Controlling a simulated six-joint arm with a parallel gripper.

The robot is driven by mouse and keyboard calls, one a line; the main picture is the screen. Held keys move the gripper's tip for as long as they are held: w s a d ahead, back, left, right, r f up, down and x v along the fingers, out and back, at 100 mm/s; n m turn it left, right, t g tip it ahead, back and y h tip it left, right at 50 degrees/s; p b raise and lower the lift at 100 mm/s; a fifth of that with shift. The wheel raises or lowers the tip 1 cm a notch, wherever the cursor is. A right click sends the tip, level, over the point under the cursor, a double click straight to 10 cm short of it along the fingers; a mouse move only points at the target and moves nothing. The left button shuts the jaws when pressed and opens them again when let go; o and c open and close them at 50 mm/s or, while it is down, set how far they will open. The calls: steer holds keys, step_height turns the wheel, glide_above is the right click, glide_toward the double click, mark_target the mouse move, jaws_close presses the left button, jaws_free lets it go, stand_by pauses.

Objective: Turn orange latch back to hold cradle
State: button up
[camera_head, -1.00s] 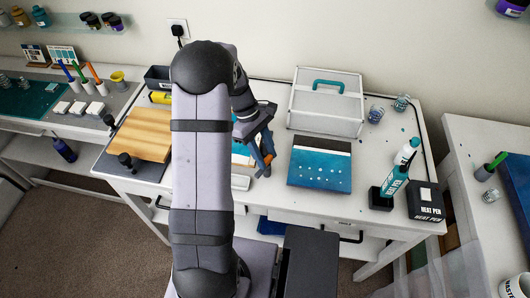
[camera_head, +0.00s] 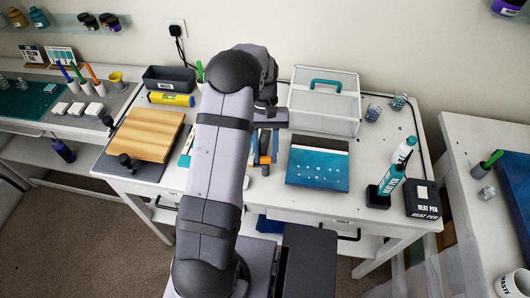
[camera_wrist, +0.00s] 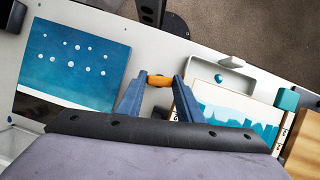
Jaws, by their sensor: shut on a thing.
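My gripper (camera_wrist: 159,80) shows in the wrist view with its two blue fingers closed on a small orange piece (camera_wrist: 159,81), which looks like the latch. The piece lies crosswise between the fingertips, above or at the white bench top; I cannot tell whether it is fixed to anything. In the head view my gripper (camera_head: 265,158) points down at the bench, left of the blue panel, with a bit of orange at its tips. My own arm hides part of the bench there. I cannot make out a cradle for certain.
The blue dotted panel (camera_head: 318,169) lies right of my gripper. A wooden board (camera_head: 146,135) lies at the left. A silver case (camera_head: 324,100) and a dark bin (camera_head: 170,79) stand at the back. A teal bottle (camera_head: 392,178) and heat pen box (camera_head: 422,199) stand at the right.

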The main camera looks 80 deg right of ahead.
steer(key=shift+r+m+t, duration=0.1)
steer(key=shift+m+t, duration=0.3)
steer(key=shift+m, duration=0.7)
steer(key=o, duration=1.1)
steer(key=shift+s, duration=0.15)
steer(key=shift+d+r+p, duration=0.25)
steer(key=shift+r+p, duration=0.2)
steer(key=shift+r, duration=0.1)
steer(key=p+v, duration=0.5)
steer(key=v, duration=0.1)
steer(key=shift+s+d+r, duration=0.15)
steer(key=shift+r, duration=0.25)
